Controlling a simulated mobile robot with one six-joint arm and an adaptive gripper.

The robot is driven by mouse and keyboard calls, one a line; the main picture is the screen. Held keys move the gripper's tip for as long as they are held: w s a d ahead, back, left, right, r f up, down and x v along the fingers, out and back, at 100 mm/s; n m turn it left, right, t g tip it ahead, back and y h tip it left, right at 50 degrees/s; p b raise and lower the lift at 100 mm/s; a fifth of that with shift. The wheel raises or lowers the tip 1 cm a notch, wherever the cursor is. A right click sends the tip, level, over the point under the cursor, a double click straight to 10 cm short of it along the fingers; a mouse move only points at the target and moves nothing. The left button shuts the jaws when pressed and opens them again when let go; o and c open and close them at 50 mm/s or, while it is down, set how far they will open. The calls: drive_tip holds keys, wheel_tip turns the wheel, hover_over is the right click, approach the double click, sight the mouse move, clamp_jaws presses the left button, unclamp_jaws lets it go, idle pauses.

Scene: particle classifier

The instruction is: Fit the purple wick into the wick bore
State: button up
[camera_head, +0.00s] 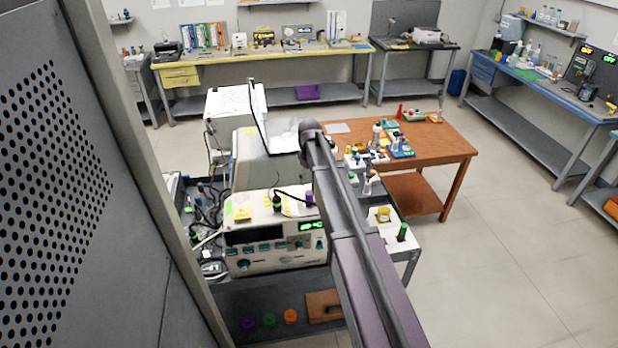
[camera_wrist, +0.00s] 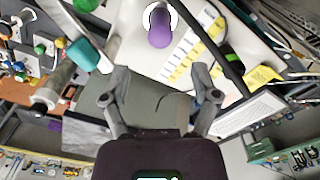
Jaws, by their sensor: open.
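The purple wick (camera_wrist: 159,28) shows at the top centre of the wrist view, as a short rounded purple cylinder. A black and white ring (camera_wrist: 173,12) shows around or behind its far end; I cannot tell whether the wick sits inside it. In the head view a small purple piece (camera_head: 309,198) stands on top of the cream instrument (camera_head: 270,243), just left of my arm. My gripper (camera_wrist: 160,70) is open and empty, with its fingers apart below the wick in the picture and not touching it. I cannot make out the wick bore for certain.
A white block with a green-capped item (camera_head: 402,232) is right of my arm. The brown table (camera_head: 440,140) holds several small items. A lower shelf (camera_head: 225,305) holds coloured rings. The right floor is clear.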

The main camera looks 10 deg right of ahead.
drive_tip(key=shift+r+p, duration=0.5)
drive_tip(key=shift+r, duration=0.2)
idle(0.3)
drive_tip(key=s+m, duration=0.6)
drive_tip(key=s, duration=2.3)
drive_tip(key=shift+m, duration=0.4)
wheel_tip(320, 180, down, 22)
drive_tip(key=b, duration=2.2)
drive_tip(key=shift+f, duration=0.15)
